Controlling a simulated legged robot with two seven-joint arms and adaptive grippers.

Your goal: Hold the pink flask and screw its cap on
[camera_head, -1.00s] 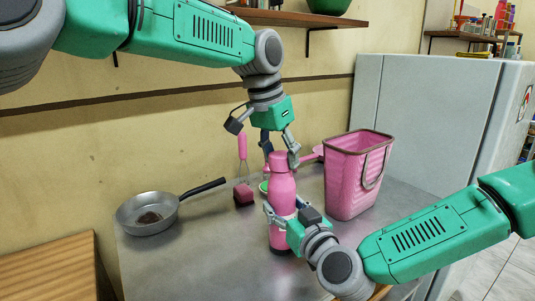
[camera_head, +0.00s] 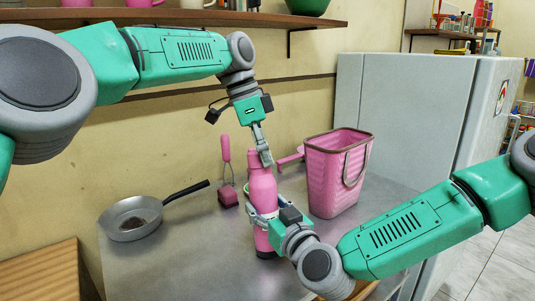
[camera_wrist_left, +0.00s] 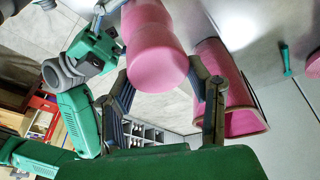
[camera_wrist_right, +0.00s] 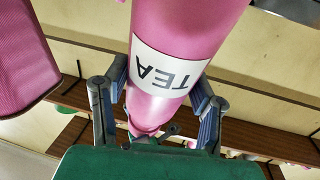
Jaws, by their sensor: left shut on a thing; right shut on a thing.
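The pink flask (camera_head: 263,190) stands upright on the metal table, and its white TEA label shows in the right wrist view (camera_wrist_right: 167,72). My right gripper (camera_head: 270,217) is shut around the flask's body from the right. Its fingers lie on both sides of the flask in the right wrist view. The pink cap (camera_wrist_left: 158,70) sits at the top of the flask, in line with it. My left gripper (camera_head: 262,152) comes down from above and is shut on the cap, one finger on each side in the left wrist view. The cap's seam with the neck is not clear.
A pink basket (camera_head: 325,180) stands close behind and right of the flask. A frying pan (camera_head: 128,222) lies at left, its handle pointing toward the flask. A shelf (camera_head: 190,17) hangs above; a fridge (camera_head: 400,130) stands right.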

